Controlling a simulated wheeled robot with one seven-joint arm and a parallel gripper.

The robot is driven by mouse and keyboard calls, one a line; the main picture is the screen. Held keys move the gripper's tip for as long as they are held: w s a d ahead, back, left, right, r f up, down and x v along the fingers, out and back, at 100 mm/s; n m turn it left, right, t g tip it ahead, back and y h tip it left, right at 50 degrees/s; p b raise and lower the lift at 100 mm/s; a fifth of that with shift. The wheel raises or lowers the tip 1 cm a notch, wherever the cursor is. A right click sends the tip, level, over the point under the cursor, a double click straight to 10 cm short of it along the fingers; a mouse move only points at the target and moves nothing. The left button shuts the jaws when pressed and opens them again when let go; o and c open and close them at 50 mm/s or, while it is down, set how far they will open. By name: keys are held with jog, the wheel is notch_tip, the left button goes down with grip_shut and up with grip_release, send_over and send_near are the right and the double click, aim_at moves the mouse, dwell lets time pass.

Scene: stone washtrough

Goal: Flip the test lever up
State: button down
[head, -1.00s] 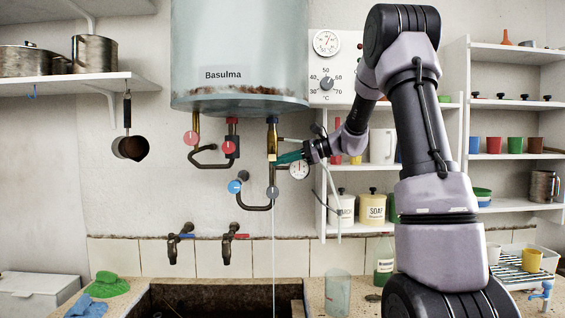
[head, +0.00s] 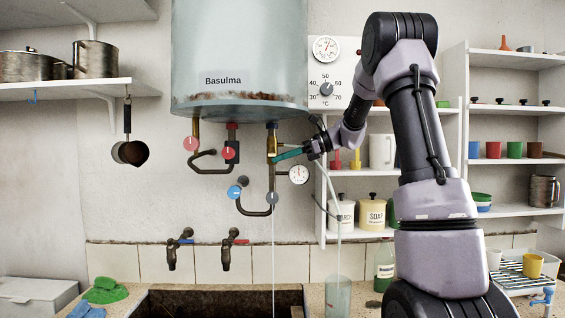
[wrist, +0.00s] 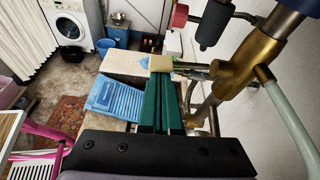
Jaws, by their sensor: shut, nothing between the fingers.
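The brass valve (head: 272,143) sits on the pipe under the boiler, and its body shows large at the right of the wrist view (wrist: 247,65). A small lever with a pale yellow end (wrist: 161,63) reaches out from the valve on thin metal rods. My gripper (head: 275,157) is at the valve from the right, with its green fingers closed and empty. In the wrist view the closed fingertips (wrist: 161,76) are right at the lever's yellow end. I cannot tell whether they touch it. The lever's exact angle is hard to make out in the head view.
The boiler (head: 240,60) hangs directly above. Red knobs (head: 190,144), a blue knob (head: 234,191) and a small dial gauge (head: 299,174) surround the valve. The sink (head: 215,303) lies below.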

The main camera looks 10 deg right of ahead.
jog(key=shift+r, duration=0.4)
dwell(0.5)
jog(key=shift+r, duration=0.8)
